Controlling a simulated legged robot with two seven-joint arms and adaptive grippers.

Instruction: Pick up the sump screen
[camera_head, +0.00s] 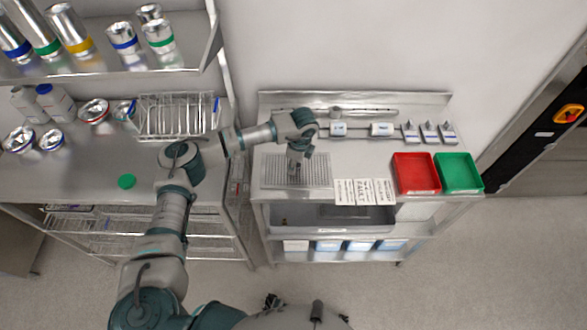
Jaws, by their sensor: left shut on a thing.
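The sump screen, a flat grey perforated plate (315,176), is on the left part of the steel bench top in the head view. My left arm comes in from the left and bends down over it. My left gripper (294,173) points down at the middle of the plate and is shut on it. The fingertips are small here and partly hide the grip. I cannot tell whether the plate lies on the bench or is slightly raised. My right gripper does not show clearly.
A red tray (416,174) and a green tray (458,173) sit at the bench's right. White label cards (364,192) lie along the front edge. Fittings (382,129) line the back. A wire rack (176,117) stands on the left counter, with a shelf of canisters (73,32) above.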

